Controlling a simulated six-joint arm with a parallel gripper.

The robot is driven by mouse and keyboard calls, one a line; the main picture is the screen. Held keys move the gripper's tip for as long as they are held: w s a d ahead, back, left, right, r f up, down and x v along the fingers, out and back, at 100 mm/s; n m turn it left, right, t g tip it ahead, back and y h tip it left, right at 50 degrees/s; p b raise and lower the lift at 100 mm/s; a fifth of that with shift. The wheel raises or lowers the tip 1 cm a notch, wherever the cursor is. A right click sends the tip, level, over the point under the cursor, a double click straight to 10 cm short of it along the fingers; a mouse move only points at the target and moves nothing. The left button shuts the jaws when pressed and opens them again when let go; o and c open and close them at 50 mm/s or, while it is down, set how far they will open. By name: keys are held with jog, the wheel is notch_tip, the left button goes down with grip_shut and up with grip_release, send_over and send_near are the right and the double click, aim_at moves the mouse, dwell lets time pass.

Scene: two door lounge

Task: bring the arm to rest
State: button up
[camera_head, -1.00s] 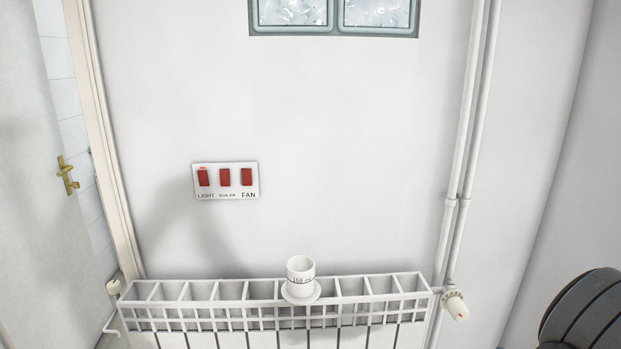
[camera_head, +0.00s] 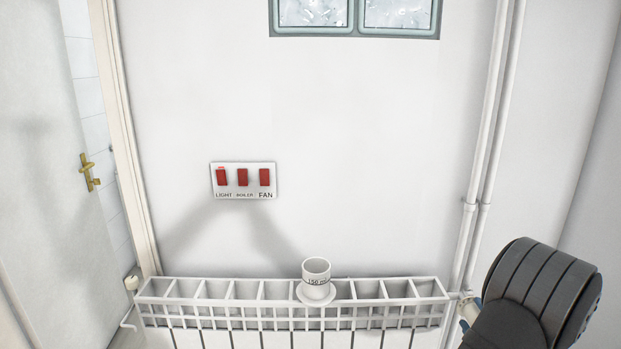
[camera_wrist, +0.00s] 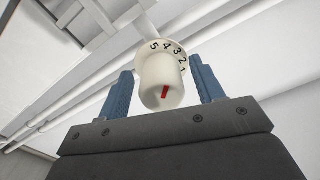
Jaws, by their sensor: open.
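My gripper (camera_wrist: 163,92) shows in the wrist view with its two blue fingers apart. Between the fingers is a white radiator valve knob (camera_wrist: 163,80) with a red mark and a dial of numbers; the picture does not show whether the fingers touch it. In the head view, my dark arm (camera_head: 540,295) is at the lower right and covers much of the valve at the radiator's right end. The fingers are mostly hidden in that view.
A white radiator (camera_head: 390,290) runs along the wall, with a small white cup (camera_head: 316,270) on a saucer on top. A switch panel (camera_head: 243,192) with red switches is above it. Pipes (camera_head: 487,150) rise at the right. A door with a brass handle (camera_head: 89,172) is at the left.

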jog(key=m, duration=0.4)
jog(key=shift+s+r, duration=0.1)
jog(key=shift+s, duration=0.05)
jog(key=m, duration=0.4)
jog(key=shift+d+m, duration=0.1)
jog(key=shift+m, duration=0.3)
jog(key=m, duration=0.4)
jog(key=shift+d+m, duration=0.15)
jog(key=shift+m, duration=2.05)
jog(key=n, duration=0.4)
jog(key=shift+n, duration=0.3)
jog(key=n, duration=0.4)
jog(key=shift+n, duration=0.4)
